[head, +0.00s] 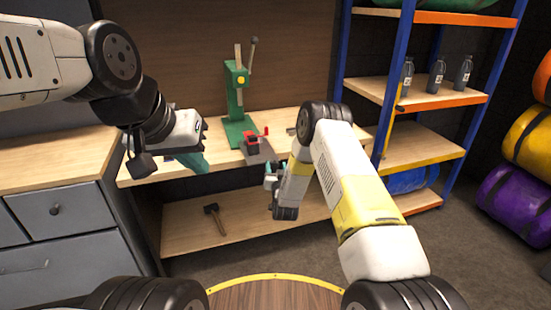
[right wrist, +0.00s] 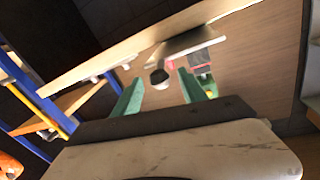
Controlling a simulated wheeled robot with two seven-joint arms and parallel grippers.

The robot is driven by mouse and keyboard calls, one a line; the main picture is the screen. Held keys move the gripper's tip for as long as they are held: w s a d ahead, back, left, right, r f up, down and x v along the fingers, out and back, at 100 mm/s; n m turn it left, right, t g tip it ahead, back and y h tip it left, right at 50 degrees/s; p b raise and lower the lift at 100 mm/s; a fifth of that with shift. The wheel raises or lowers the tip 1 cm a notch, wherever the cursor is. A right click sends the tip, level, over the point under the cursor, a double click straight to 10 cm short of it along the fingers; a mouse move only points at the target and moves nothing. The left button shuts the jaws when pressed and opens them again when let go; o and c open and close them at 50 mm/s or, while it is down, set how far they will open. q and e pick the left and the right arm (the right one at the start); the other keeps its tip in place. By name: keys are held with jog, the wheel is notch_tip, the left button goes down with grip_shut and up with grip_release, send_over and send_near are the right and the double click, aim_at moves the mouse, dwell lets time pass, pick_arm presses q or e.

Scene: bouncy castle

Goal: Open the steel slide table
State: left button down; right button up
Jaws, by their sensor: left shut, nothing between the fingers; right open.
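The steel slide table (right wrist: 186,45) shows in the right wrist view as a flat grey plate at the wooden workbench edge, with a dark round knob (right wrist: 159,77) at its near end. My right gripper (head: 274,172) is open in front of the bench edge. In the right wrist view its green fingers (right wrist: 160,92) stand apart, with the knob between and beyond them; contact cannot be told. My left gripper (head: 196,164) is shut and empty over the bench's left part.
A green press (head: 238,110) and a red and dark vise (head: 257,146) stand on the workbench (head: 222,165). A hammer (head: 215,217) lies on the lower shelf. A shelf rack (head: 411,94) with bottles stands at right. Grey drawers (head: 55,215) stand at left.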

jog(key=s, duration=0.6)
jog(key=shift+d, duration=0.35)
jog(key=shift+w+r, duration=0.1)
jog(key=w+d+r+g, duration=0.2)
jog(key=d+r+g, duration=0.1)
jog(key=r, duration=1.2)
jog(key=s+d+r+n+g, duration=0.1)
jog(key=s+d+r+g, duration=0.25)
jog(key=s+r, duration=0.6)
jog(key=s+d+r+g, duration=0.1)
jog(key=s+d+r, duration=0.1)
jog(key=s, duration=0.8)
jog(key=s+d+r+g, duration=0.2)
jog(key=s, duration=0.9)
jog(key=s+d+r+g, duration=0.2)
jog(key=s+r, duration=0.1)
jog(key=s, duration=0.8)
jog(key=shift+d, duration=0.35)
